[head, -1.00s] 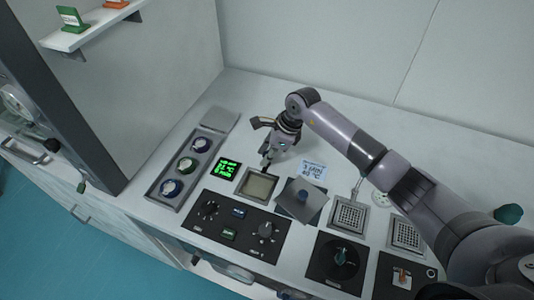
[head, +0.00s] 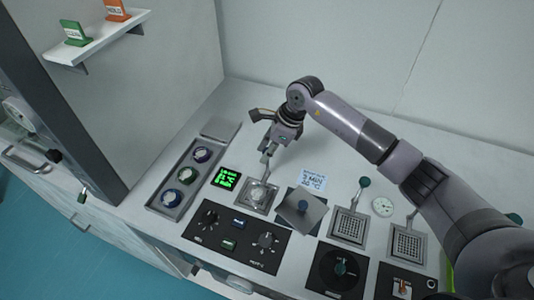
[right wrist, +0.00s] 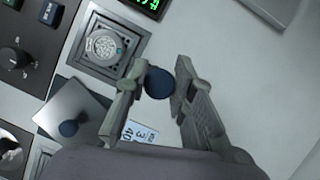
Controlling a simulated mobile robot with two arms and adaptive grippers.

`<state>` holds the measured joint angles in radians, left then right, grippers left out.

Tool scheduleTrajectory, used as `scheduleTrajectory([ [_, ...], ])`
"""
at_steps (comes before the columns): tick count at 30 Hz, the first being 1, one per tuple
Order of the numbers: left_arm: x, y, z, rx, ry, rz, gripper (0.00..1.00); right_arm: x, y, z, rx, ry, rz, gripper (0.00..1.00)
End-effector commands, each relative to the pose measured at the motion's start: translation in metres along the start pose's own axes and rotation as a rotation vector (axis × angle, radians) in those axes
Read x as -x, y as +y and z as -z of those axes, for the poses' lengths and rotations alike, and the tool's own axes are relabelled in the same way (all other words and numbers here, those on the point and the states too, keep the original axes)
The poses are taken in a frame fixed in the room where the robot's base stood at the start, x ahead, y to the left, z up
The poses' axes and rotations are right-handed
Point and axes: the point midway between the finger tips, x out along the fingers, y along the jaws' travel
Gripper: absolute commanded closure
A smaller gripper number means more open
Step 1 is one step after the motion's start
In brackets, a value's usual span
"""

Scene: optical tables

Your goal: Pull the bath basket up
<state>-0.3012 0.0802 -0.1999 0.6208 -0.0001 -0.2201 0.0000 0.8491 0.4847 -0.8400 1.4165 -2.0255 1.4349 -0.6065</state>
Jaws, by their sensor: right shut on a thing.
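The bath (head: 249,207) is a small square well in the white counter. The bath basket (head: 259,193), round and grey, shows in its opening, and in the right wrist view the basket (right wrist: 105,45) looks like a perforated disc inside the square rim. My right gripper (head: 266,160) is just behind the bath. In the right wrist view my right gripper (right wrist: 158,84) is shut on a dark blue ball knob (right wrist: 158,83) beside the basket. The link between knob and basket is largely hidden by a finger. My left gripper is not in view.
A tilted grey plate with a blue knob (head: 303,205) stands close right of the bath.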

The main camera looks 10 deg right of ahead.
Motion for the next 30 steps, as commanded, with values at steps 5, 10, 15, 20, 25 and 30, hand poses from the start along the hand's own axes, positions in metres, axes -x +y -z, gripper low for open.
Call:
scheduleTrajectory([
  [5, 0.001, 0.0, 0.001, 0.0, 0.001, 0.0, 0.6, 0.005, -0.004, -0.004, 0.001, -0.012, 0.013, 0.74],
  [10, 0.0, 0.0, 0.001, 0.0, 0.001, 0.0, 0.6, 0.004, -0.004, -0.003, 0.001, -0.009, 0.011, 0.62],
  [15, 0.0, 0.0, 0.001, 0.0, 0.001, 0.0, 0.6, 0.003, -0.003, -0.002, 0.0, -0.007, 0.009, 0.56],
  [20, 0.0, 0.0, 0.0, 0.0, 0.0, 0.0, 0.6, 0.002, -0.003, -0.002, 0.0, -0.006, 0.008, 0.56],
  [25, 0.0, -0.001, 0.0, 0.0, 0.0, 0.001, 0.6, 0.01, -0.003, -0.001, 0.0, -0.006, 0.01, 0.56],
  [30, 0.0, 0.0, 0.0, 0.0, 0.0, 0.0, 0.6, 0.041, -0.004, -0.001, 0.001, -0.006, 0.014, 0.56],
])
